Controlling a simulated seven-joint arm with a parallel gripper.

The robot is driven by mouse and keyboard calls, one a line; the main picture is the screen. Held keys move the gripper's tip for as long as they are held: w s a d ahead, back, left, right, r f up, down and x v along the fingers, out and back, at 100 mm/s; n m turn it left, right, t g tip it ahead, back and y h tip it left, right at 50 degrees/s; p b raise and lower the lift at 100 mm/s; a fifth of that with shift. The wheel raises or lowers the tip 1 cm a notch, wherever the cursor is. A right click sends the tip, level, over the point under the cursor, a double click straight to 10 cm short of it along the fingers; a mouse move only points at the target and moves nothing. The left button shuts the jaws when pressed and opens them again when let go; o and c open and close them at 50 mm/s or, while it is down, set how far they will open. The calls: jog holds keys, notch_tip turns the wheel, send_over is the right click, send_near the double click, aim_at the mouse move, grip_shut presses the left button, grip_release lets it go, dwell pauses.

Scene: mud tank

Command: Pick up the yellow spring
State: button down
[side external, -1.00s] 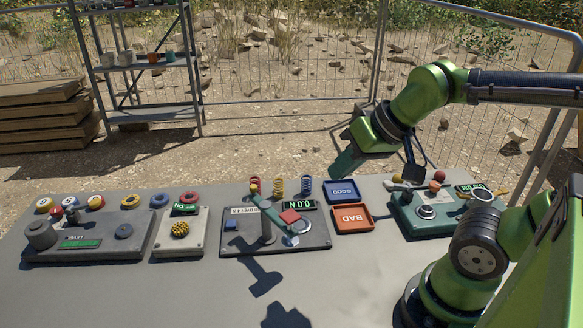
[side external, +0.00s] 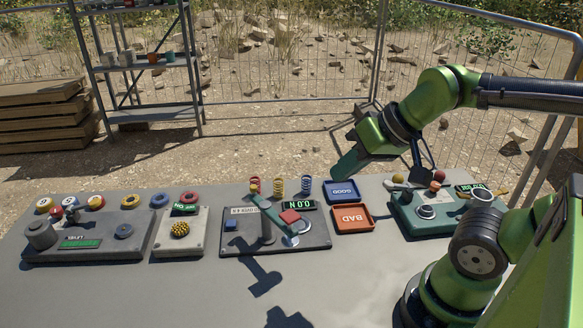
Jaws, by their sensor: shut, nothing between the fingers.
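The yellow spring (side external: 279,187) stands upright at the back edge of the middle grey panel, between a red spring (side external: 254,184) and a blue spring (side external: 306,184). My gripper (side external: 422,174) is shut and empty.
The middle panel (side external: 235,242) carries a teal lever arm, a red block and a display. Blue GOOD (side external: 341,199) and orange BAD (side external: 369,224) trays lie between it and the teal panel (side external: 405,222). Colored rings and grey panels fill the left. The table's front is clear.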

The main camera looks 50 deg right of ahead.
jog(key=c, duration=1.8)
grip_release()
jog(key=o, duration=1.1)
jog(key=n+g+h, duration=0.2)
jog(key=n+g, duration=0.1)
jog(key=g, duration=0.4)
send_over(279, 185)
notch_tip(279, 185, down, 8)
jog(key=f, duration=1)
jog(key=shift+a+f, duration=0.25)
jog(key=shift+f, duration=0.05)
jog(key=shift+d+f, duration=0.2)
jog(key=shift+f, duration=2.5)
